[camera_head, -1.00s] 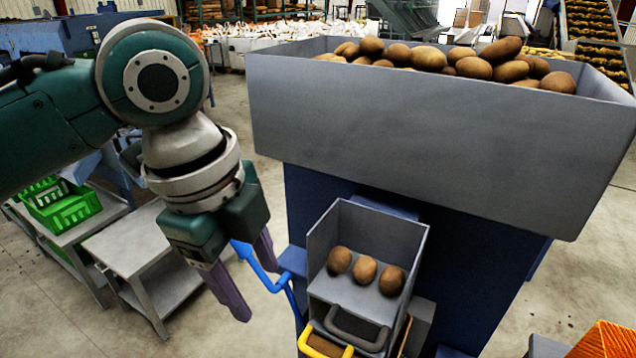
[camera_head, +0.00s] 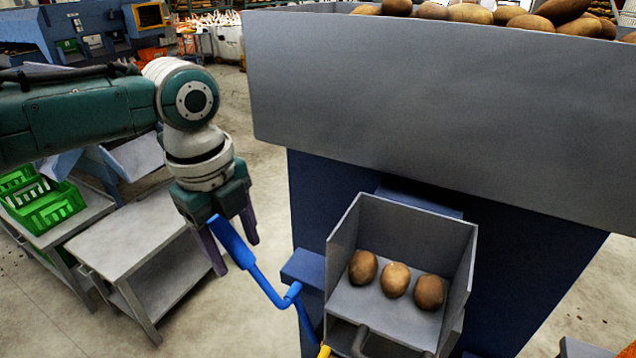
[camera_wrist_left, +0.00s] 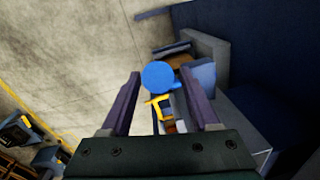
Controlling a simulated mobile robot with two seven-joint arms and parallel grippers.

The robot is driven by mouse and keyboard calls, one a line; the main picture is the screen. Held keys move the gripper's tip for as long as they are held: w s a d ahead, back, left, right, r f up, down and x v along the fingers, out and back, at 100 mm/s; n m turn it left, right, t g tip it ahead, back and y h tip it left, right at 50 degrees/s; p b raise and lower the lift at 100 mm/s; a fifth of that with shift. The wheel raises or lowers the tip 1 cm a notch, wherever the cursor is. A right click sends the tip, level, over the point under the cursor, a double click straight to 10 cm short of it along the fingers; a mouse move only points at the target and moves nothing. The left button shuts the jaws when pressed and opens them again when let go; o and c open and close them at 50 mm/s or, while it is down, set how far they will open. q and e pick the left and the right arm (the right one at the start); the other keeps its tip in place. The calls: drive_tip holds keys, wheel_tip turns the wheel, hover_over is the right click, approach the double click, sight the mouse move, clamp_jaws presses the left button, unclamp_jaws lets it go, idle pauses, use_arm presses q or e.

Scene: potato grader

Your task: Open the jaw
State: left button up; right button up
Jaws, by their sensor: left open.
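My left gripper (camera_head: 235,257) points down with its two dark fingers spread apart. A blue crank (camera_head: 268,284) rises from the side of the grader, and its thick handle (camera_head: 232,242) lies in the gap between the fingers in the head view. In the left wrist view the handle's round blue end (camera_wrist_left: 158,76) shows between the fingers, with space on both sides. The fingers are not closed on it. My right gripper is not in view.
A grey box (camera_head: 400,225) holding three potatoes (camera_head: 395,280) is right of the crank, below a large grey hopper (camera_head: 430,110) of potatoes. A grey table (camera_head: 130,235) and green crates (camera_head: 45,205) stand at left. Floor shows between table and grader.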

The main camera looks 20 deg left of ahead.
use_arm(q)
drive_tip(key=shift+f, duration=0.3)
clamp_jaws()
idle(0.4)
idle(0.9)
